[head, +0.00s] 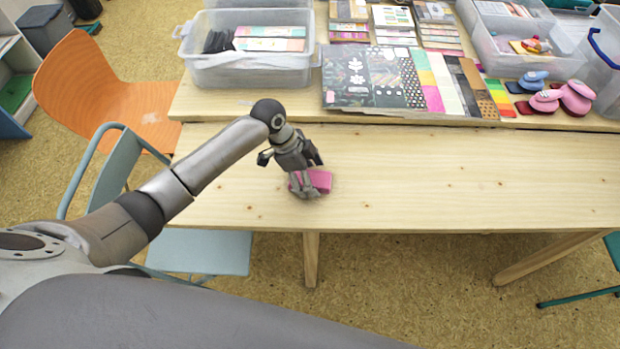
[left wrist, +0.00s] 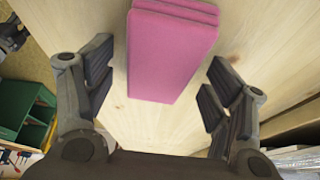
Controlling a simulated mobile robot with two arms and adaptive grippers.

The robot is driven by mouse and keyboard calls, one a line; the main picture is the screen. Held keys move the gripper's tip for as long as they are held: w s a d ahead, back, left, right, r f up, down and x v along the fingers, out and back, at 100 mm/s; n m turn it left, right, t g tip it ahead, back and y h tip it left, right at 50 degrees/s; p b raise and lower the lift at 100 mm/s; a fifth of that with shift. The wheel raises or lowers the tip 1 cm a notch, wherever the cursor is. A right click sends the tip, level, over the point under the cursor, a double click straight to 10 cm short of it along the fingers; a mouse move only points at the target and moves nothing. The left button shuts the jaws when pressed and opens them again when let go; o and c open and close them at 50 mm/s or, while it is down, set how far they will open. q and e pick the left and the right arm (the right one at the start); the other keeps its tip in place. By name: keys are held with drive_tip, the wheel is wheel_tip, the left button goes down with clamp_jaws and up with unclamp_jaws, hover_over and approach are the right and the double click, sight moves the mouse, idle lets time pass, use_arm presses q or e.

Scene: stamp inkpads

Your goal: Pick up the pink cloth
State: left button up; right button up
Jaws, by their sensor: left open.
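The pink cloth (head: 319,181) lies folded on the wooden table (head: 450,180), near its front edge. In the left wrist view the cloth (left wrist: 172,45) is a thick pink block in the upper middle, with its folded layers showing at the top. My left gripper (head: 304,190) is over the cloth and hides part of it in the head view. In the left wrist view my left gripper (left wrist: 157,92) is open, with one finger on each side. Bare wood shows between the fingers and the cloth. My right gripper is out of view.
Behind the cloth stand a clear plastic bin (head: 250,70), sheets of patterned paper (head: 372,80) and pink punches (head: 575,97). An orange chair (head: 105,90) and a light blue chair (head: 205,252) stand at the left. The table right of the cloth is clear.

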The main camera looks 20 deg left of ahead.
sight(316, 177)
use_arm(q)
drive_tip(key=shift+f, duration=0.1)
drive_tip(key=c, duration=1.1)
drive_tip(key=shift+r, duration=0.25)
wheel_tip(316, 177, up, 3)
drive_tip(key=shift+w+f+b, duration=0.1)
drive_tip(key=shift+b, duration=0.3)
drive_tip(key=w+a+r+b, duration=0.2)
drive_tip(key=w+a+r, duration=0.6)
drive_tip(key=a+r, duration=0.2)
drive_tip(key=shift+a+b, duration=0.35)
drive_tip(key=shift+a, duration=0.3)
drive_tip(key=shift+r, duration=0.1)
